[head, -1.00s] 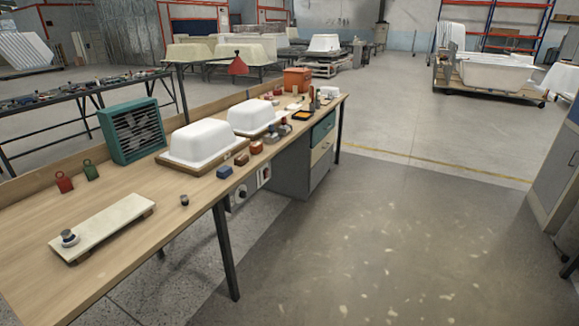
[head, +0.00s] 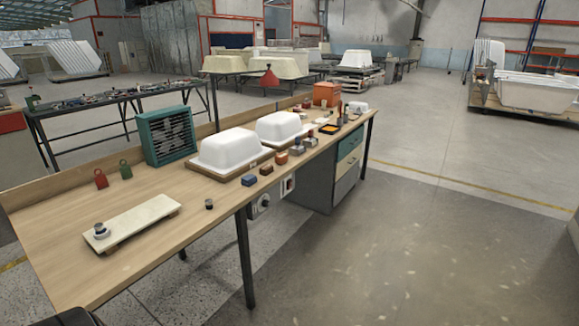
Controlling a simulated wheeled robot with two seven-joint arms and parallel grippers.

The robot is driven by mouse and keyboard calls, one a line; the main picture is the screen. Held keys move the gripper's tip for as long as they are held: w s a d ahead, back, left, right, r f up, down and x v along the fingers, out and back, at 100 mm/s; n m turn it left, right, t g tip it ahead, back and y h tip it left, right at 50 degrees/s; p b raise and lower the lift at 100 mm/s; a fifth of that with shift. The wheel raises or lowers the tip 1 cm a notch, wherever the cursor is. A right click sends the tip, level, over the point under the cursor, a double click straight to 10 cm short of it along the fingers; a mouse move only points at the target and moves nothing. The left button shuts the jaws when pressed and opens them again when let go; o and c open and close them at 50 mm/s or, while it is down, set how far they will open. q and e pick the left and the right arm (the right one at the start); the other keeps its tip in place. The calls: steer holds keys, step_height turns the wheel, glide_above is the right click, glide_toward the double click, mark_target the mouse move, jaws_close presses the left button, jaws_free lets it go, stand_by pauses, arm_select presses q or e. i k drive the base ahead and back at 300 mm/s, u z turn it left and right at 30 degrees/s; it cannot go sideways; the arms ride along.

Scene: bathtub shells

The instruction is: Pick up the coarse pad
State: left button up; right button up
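Several small block-shaped pads lie along the front edge of the long wooden workbench (head: 60,231) in the head view. One is a blue block (head: 249,180), then a dark red block (head: 266,169), an orange-brown block (head: 282,158) and a grey block (head: 297,149) farther along. I cannot tell which of them is the coarse pad. They lie in front of two white tub shells, the nearer shell (head: 230,148) and the farther shell (head: 280,127). Neither of my grippers is in view.
A pale board (head: 138,222) with a small round-topped tool (head: 101,231) lies on the near bench end. A dark cup (head: 209,204), red and green weights (head: 100,178) and a green fan box (head: 167,136) stand on the bench. Open floor (head: 400,250) lies to the right.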

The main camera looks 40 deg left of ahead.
mark_target(266, 169)
steer(key=z, duration=0.35)
steer(key=i, duration=2.2)
steer(key=u, duration=0.35)
steer(key=i, duration=1.3)
steer(key=u, duration=1.6)
steer(key=i, duration=0.95)
steer(key=u, duration=0.8)
